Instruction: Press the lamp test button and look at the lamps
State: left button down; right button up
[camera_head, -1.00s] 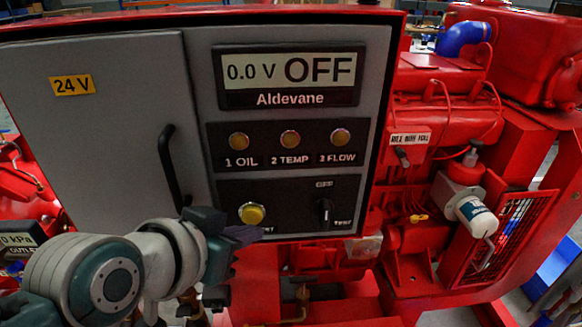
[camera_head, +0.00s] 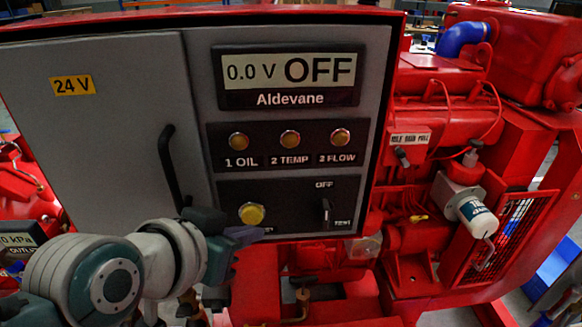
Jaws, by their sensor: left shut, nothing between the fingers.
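The grey control panel shows a yellow round button (camera_head: 251,214), the likely lamp test button, with its label mostly hidden by my gripper. Above it are three amber lamps, marked 1 OIL (camera_head: 238,141), 2 TEMP (camera_head: 290,139) and 3 FLOW (camera_head: 340,137). All three look dull amber; none clearly glows. My left gripper (camera_head: 250,234) is shut and empty, its tips just below the yellow button. I cannot tell whether they touch the panel. My right gripper is not in view.
A display (camera_head: 290,76) reads 0.0 V OFF. A black switch (camera_head: 325,211) sits right of the button. A black door handle (camera_head: 170,168) stands out left of my gripper. Red engine parts (camera_head: 440,150) fill the right side.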

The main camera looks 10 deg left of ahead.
pick_arm(q)
jog(key=shift+w, duration=0.2)
dwell(0.5)
jog(key=shift+w+a, duration=0.15)
jog(key=shift+w, duration=0.1)
jog(key=shift+w+a, duration=0.1)
jog(key=shift+w, duration=0.3)
dwell(0.6)
jog(key=shift+s, duration=0.1)
jog(key=shift+s+d+p, duration=0.25)
jog(key=shift+s+p, duration=0.3)
jog(key=shift+s, duration=0.15)
